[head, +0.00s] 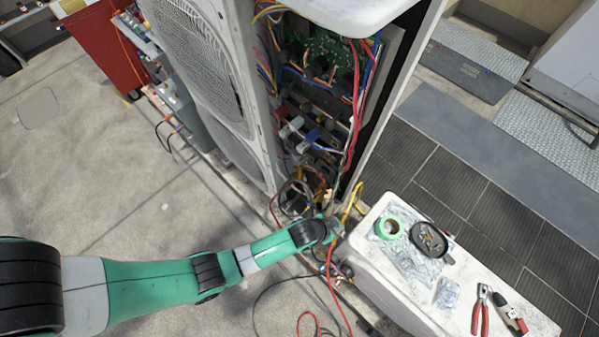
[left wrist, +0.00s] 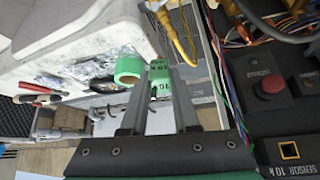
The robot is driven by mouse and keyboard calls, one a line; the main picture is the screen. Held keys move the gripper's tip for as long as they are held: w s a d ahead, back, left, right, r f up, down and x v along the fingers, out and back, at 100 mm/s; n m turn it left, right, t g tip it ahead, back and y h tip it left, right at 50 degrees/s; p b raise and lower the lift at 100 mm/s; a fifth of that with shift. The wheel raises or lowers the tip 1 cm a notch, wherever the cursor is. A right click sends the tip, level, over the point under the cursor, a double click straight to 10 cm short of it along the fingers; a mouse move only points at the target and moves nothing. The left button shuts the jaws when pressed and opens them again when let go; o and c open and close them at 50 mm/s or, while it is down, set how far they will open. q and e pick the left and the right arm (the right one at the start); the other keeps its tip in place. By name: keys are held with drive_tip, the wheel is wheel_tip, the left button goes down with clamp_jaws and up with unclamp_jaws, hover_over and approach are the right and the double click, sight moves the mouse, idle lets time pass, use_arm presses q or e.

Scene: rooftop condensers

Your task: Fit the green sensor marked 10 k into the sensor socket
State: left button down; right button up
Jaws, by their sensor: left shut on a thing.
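My left gripper (head: 334,230) is low in front of the open condenser cabinet, beside the white ledge. In the left wrist view its two fingers are shut on a small green sensor (left wrist: 160,79), whose dark marking reads 10, partly turned. The sensor is held at the fingertips, clear of other things as far as I can see. The sensor socket (left wrist: 290,150) is a square opening with a yellowish rim in a black panel at the lower right of the wrist view, labelled SENSOR 10 k. The sensor is apart from it. My right gripper is not in view.
The cabinet (head: 322,80) is full of loose wiring. A red button (left wrist: 272,84) stands near the socket. The white ledge (head: 385,290) carries a green tape roll (head: 389,228), a dark dish (head: 429,239), red-handled pliers (head: 480,312) and plastic bags. Loose cables hang near my gripper.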

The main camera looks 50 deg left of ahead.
use_arm(q)
drive_tip(key=w+a+r+n+t+b, duration=0.1)
drive_tip(key=w+a+t+b, duration=0.1)
drive_tip(key=a+t+b, duration=1.05)
drive_tip(key=s+a+r+n+y+b, duration=0.2)
drive_tip(key=s+a+r+y+b, duration=0.15)
drive_tip(key=s+r+b, duration=0.4)
drive_tip(key=d+f+b+x, duration=0.1)
drive_tip(key=b+x, duration=0.1)
drive_tip(key=x, duration=0.5)
drive_tip(key=shift+w+a, duration=0.2)
drive_tip(key=shift+w, duration=0.25)
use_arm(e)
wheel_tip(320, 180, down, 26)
use_arm(q)
drive_tip(key=shift+f+b+x, duration=0.1)
drive_tip(key=shift+b+x, duration=0.1)
drive_tip(key=shift+x, duration=0.6)
drive_tip(key=shift+f+b+x, duration=0.15)
drive_tip(key=shift+x, duration=0.65)
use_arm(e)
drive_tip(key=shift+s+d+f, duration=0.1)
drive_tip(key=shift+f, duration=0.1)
use_arm(q)
drive_tip(key=c, duration=0.6)
unclamp_jaws()
drive_tip(key=shift+w+r, duration=0.1)
drive_tip(key=shift+w, duration=0.05)
